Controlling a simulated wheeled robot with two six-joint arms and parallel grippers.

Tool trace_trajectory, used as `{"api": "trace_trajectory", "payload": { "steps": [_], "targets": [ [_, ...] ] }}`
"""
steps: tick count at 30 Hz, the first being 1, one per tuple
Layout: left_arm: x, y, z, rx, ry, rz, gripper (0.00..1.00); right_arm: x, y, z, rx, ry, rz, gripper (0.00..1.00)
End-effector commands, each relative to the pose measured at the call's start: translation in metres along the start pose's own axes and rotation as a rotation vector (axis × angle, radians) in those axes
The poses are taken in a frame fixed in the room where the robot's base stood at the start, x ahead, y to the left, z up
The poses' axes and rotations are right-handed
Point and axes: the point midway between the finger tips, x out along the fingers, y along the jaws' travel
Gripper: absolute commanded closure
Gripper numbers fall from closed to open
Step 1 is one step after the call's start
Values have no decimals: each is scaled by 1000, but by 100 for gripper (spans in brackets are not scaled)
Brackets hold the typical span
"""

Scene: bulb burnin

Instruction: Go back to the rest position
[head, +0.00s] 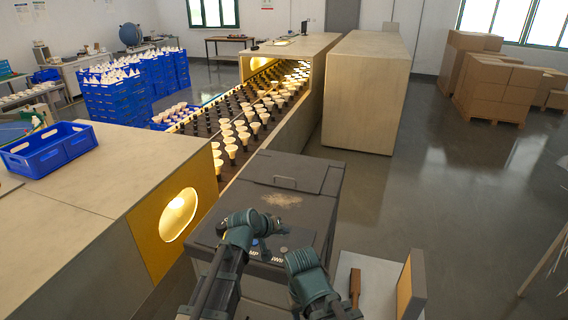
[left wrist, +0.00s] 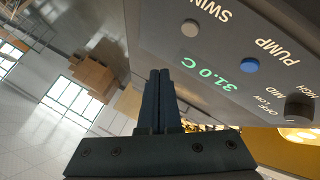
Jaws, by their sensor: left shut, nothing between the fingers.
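My left gripper (head: 284,229) is over the top of the dark grey machine box (head: 290,172), near its labelled control panel. In the left wrist view its two dark fingers (left wrist: 160,74) lie side by side, shut and empty. The panel shows a grey button (left wrist: 190,28) by SWING, a blue button (left wrist: 249,65) by PUMP, a dark knob (left wrist: 299,108) and a green 31.0 C readout (left wrist: 211,74). I cannot tell whether the fingers touch the panel. My right arm shows at the bottom middle of the head view, but its gripper cannot be made out.
A conveyor with rows of bulbs (head: 230,150) runs behind the box. A counter with a blue crate (head: 48,150) and a lit lamp (head: 178,215) stands at left. A white tray (head: 372,280) holds a brown wooden piece (head: 355,285).

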Motion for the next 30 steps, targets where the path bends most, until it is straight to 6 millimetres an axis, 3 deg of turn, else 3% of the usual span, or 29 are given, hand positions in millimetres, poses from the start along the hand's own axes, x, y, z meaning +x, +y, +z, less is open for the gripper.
{"api": "trace_trajectory", "payload": {
  "steps": [5, 12, 20, 22, 30],
  "targets": [
    [-25, -43, 37, 60, -112, -115, 100, 0, 0, 0, 2, 0, -1, 50],
    [-82, -120, 103, 140, -346, -342, 100, 0, 0, 0, 2, 0, -1, 50],
    [-141, -172, 152, 158, -539, -518, 100, 0, 0, 0, 2, 0, -1, 50],
    [-123, -171, 167, 192, -563, -517, 100, 19, -2, -1, 1, 0, 0, 50],
    [-81, -154, 222, 320, -640, -515, 100, 68, -6, -4, -4, 0, 1, 50]
  ]
}}
